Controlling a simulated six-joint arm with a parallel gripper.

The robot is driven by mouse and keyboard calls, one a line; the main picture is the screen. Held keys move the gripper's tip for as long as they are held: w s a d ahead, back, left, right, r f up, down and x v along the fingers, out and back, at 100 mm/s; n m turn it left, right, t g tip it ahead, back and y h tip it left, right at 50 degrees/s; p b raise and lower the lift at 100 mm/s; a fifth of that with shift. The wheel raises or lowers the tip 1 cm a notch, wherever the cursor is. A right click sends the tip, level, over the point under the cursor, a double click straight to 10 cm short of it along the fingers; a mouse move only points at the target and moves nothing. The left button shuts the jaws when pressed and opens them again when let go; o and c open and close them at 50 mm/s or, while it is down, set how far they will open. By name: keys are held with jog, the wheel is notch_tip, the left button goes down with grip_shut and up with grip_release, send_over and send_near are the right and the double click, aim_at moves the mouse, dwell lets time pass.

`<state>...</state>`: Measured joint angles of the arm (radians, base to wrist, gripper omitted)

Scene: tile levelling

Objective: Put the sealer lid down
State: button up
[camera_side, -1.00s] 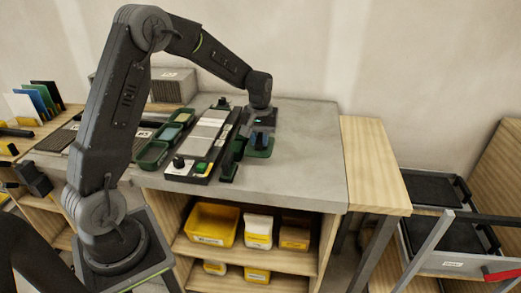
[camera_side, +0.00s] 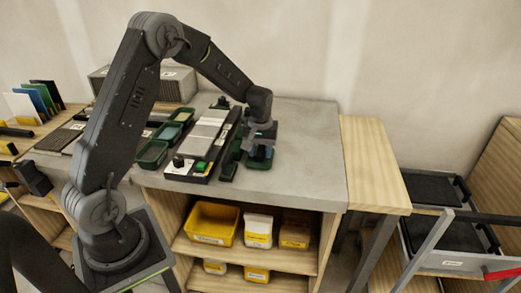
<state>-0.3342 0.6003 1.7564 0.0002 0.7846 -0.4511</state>
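My gripper (camera_side: 260,138) points down over the right end of the tool row on the grey worktop. It is low, just above a small dark green tray (camera_side: 257,164) with dark bluish contents (camera_side: 262,152). The fingers are small and dark here, and I cannot tell whether they are open or shut on something. I cannot make out the sealer lid for certain; it may be among the dark parts under or at the gripper.
A long dark rail with a pale strip (camera_side: 205,135) lies left of the gripper, with green trays (camera_side: 152,153) beside it. The grey worktop (camera_side: 310,150) is bare to the right. Yellow bins (camera_side: 213,222) stand on the shelf below.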

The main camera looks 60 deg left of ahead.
aim_at(260, 150)
jog(key=shift+o, duration=0.3)
notch_tip(260, 150, up, 12)
jog(key=s+d+r+m+t, duration=0.2)
jog(key=s+d+r+m, duration=0.2)
jog(key=s+d+r, duration=0.45)
jog(key=s+d+m+t, duration=0.3)
jog(key=s+d, duration=0.3)
jog(key=s, duration=0.8)
jog(key=shift+s+d+m, duration=0.2)
jog(key=shift+s+m, duration=0.05)
jog(key=shift+m, duration=0.65)
jog(key=shift+o, duration=0.5)
jog(key=shift+s+d+f+t, duration=0.1)
jog(key=shift+s+f+t, duration=0.05)
jog(key=shift+s+t, duration=0.2)
jog(key=shift+w, duration=0.1)
